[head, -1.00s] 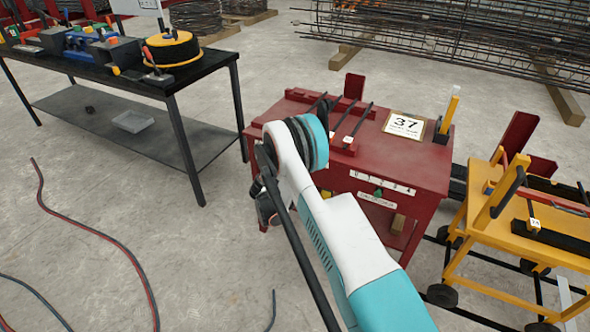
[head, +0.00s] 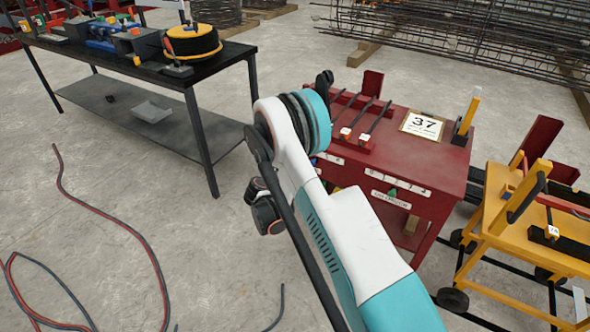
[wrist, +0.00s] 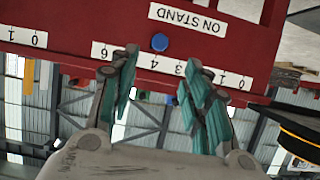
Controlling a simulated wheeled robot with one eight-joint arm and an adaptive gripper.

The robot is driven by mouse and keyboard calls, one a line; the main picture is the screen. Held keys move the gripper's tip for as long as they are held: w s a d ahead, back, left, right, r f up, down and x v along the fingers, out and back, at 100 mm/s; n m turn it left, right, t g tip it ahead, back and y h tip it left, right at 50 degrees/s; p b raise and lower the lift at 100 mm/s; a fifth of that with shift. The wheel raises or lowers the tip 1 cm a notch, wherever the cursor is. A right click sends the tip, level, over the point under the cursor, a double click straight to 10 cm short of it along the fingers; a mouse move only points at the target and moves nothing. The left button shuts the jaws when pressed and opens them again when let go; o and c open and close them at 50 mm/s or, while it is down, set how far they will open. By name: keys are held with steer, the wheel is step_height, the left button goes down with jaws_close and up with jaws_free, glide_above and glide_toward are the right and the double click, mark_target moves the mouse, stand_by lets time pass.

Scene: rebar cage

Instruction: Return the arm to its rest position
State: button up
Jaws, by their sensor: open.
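My arm (head: 325,225) reaches from the lower right of the head view up toward the red workbench (head: 430,185). Its bent upper part overlaps the bench's left side in the picture. In the head view the gripper is mostly hidden behind the arm. In the wrist view my gripper (wrist: 160,62) shows two spread fingers with teal pads. Nothing is between them. Behind the fingers the bench's red front (wrist: 110,15) appears upside down, with white number labels and a blue knob (wrist: 160,42). I cannot tell the exact gap between fingers and bench.
A yellow cart (head: 500,235) stands at right. A black table (head: 185,80) with tools and a yellow-black reel (head: 192,42) stands at left. Hoses (head: 130,240) lie on the otherwise open floor at lower left.

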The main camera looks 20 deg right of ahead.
steer(key=s+a+r+n+y, duration=0.15)
steer(key=s+r, duration=0.25)
steer(key=r, duration=0.4)
steer(key=s+a+r+n+g+y, duration=0.15)
steer(key=s+r, duration=0.25)
steer(key=r, duration=0.5)
steer(key=s+r+n+y, duration=0.2)
steer(key=s+r, duration=0.2)
steer(key=r, duration=0.4)
steer(key=s+a+r+n+y, duration=0.1)
steer(key=s+a+y, duration=0.1)
steer(key=s, duration=0.7)
steer(key=s+a+r+n+y, duration=0.2)
steer(key=s+a, duration=0.1)
steer(key=s, duration=0.7)
steer(key=s+a+r+n+y, duration=0.1)
steer(key=s+a+r+n, duration=0.1)
steer(key=s, duration=0.8)
steer(key=shift+a+r+y, duration=0.15)
steer(key=shift+a+y, duration=0.25)
steer(key=shift+a, duration=0.2)
